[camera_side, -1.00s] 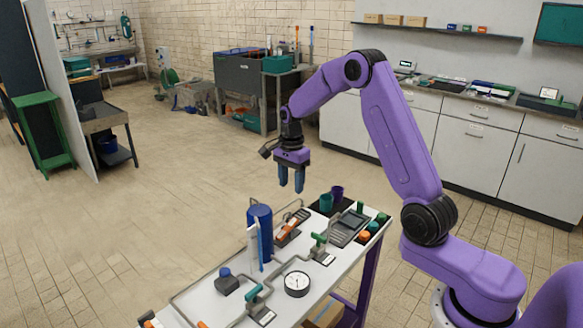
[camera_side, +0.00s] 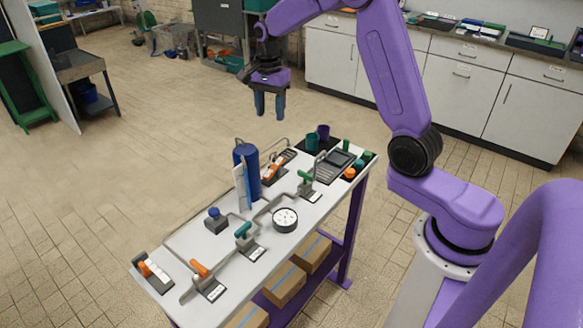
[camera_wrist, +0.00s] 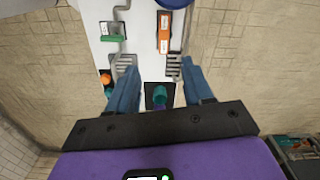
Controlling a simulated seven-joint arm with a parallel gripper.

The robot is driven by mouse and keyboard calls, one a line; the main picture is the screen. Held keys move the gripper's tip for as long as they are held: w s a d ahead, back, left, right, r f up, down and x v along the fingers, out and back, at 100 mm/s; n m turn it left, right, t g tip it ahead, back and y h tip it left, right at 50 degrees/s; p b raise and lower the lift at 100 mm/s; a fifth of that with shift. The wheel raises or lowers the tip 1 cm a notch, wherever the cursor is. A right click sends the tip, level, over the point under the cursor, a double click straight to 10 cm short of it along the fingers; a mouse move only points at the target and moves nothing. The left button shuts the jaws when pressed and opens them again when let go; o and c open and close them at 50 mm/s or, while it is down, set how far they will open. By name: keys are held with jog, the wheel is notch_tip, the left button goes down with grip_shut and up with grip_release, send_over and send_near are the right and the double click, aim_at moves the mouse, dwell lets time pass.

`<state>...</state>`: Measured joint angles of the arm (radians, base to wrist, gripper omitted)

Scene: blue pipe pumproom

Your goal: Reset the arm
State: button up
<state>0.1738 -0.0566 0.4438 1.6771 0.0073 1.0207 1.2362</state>
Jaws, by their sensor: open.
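My gripper (camera_side: 269,108) hangs in the air above and behind the far end of the white pump bench (camera_side: 222,262), fingers pointing down. It is open and empty. In the wrist view the blue fingers (camera_wrist: 160,88) stand apart, with nothing between them but the view down to the bench's end. My purple arm reaches over from the right.
The bench carries a blue cylinder (camera_side: 247,170), a gauge (camera_side: 285,219), an orange-handled valve (camera_side: 203,272), a green-handled valve (camera_side: 306,182) and teal and purple cups (camera_side: 312,142). Boxes (camera_side: 285,284) lie on its lower shelf. Open tiled floor lies left.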

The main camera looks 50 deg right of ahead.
jog(key=s+a+r+n, duration=0.3)
jog(key=s+a+n, duration=1)
jog(key=s, duration=0.1)
jog(key=s+f+n, duration=0.1)
jog(key=s+n, duration=1.4)
jog(key=s, duration=0.6)
jog(key=shift+s+d+f, duration=0.25)
jog(key=shift+s+d, duration=0.15)
jog(key=shift+d, duration=0.05)
